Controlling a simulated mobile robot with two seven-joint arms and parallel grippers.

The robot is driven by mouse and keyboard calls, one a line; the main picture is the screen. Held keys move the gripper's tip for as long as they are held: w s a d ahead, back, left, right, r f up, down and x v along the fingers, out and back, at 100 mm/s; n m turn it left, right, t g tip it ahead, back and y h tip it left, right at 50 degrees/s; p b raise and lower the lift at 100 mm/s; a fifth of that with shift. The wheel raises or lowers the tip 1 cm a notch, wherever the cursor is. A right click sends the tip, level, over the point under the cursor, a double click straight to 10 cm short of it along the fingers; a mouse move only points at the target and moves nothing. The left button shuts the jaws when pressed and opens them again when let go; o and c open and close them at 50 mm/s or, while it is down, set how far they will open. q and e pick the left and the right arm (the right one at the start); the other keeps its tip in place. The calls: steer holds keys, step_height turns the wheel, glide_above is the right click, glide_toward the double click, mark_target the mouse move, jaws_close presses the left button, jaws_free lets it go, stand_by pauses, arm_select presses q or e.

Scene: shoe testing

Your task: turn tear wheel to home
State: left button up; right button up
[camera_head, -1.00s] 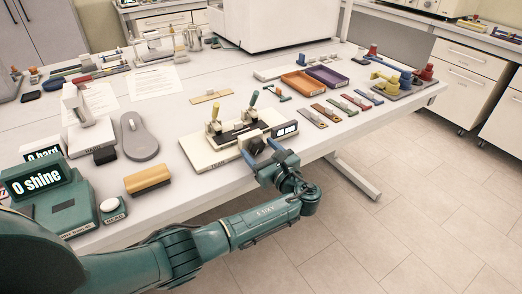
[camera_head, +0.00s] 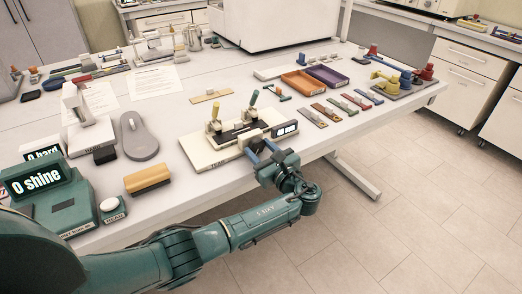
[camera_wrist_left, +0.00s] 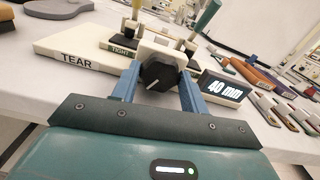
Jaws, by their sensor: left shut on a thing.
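The tear wheel (camera_wrist_left: 158,74) is a dark, many-sided knob with a pale pointer line aimed down-left in the left wrist view. It sits on the front of the white tear tester (camera_head: 208,154), whose base is labelled TEAR. My left gripper (camera_head: 261,147) reaches in from the table's front edge. Its two blue fingers stand on either side of the wheel and are shut on it. The tester's display (camera_wrist_left: 224,87) reads 40 mm. In the head view the wheel is mostly hidden between my fingers. My right gripper is not in view.
A wood-backed brush (camera_head: 147,179) and the green shine meter (camera_head: 54,200) lie to the left. Several coloured strips (camera_head: 326,111) lie to the right. The floor in front is clear.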

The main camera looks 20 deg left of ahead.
arm_select(q)
steer(key=shift+f+n, duration=0.1)
steer(key=shift+n, duration=0.9)
steer(key=n+b, duration=0.1)
steer(key=n, duration=0.1)
steer(key=shift+n+b, duration=0.65)
steer(key=shift+n, duration=0.35)
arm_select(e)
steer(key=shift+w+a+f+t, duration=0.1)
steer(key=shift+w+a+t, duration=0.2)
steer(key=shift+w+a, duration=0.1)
arm_select(q)
steer(key=shift+n, duration=0.3)
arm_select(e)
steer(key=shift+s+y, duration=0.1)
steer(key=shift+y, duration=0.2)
arm_select(q)
steer(key=o, duration=1)
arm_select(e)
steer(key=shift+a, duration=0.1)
